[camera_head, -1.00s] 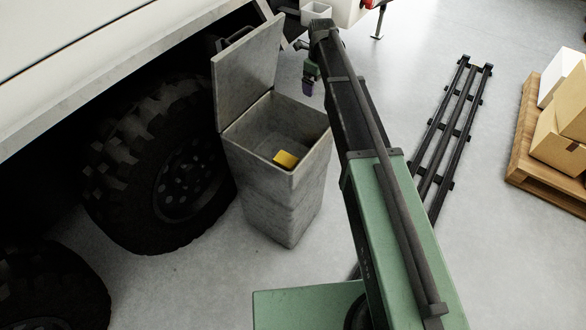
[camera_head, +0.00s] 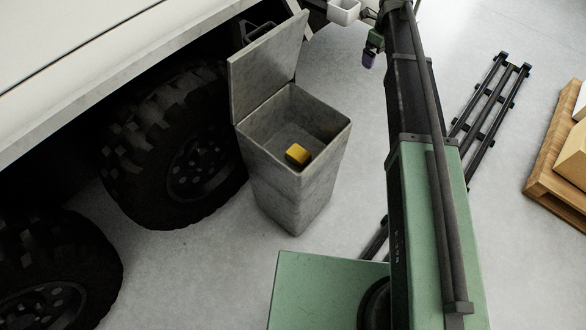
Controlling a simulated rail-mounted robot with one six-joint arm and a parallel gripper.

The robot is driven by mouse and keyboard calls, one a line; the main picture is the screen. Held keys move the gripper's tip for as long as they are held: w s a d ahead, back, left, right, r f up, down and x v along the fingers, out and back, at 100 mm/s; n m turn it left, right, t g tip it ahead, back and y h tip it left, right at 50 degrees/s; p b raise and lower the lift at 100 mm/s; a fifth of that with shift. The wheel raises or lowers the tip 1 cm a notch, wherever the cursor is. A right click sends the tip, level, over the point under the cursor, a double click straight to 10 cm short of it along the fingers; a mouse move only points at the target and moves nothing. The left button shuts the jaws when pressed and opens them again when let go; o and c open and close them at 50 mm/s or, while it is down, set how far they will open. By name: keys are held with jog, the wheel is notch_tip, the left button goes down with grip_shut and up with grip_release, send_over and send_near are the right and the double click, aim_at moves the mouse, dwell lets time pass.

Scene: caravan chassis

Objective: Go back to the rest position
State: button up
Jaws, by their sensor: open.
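My gripper (camera_head: 369,57) hangs at the far end of my arm, near the top of the picture, to the right of the bin's raised lid and clear of it. It is small in view, open, and I see nothing held in it. A grey bin (camera_head: 290,190) stands on the floor with its lid (camera_head: 268,62) up. A yellow block (camera_head: 298,154) lies inside the bin.
Large black wheels (camera_head: 180,165) under the white caravan body (camera_head: 90,60) stand to the left of the bin. Dark rails (camera_head: 490,110) lie on the floor to the right. A wooden pallet (camera_head: 560,165) with boxes is at the right edge. Floor between is clear.

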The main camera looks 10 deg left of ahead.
jog(key=s+r+n+p, duration=0.3)
jog(key=s+n, duration=1)
jog(key=s, duration=0.3)
jog(key=s+d+r+n+p, duration=0.1)
jog(key=s+r+n+p, duration=0.2)
jog(key=s+n, duration=1)
jog(key=s, duration=0.3)
jog(key=shift+s+r+n, duration=0.25)
jog(key=shift+s+n, duration=0.05)
jog(key=shift+s, duration=0.1)
jog(key=shift+c, duration=0.5)
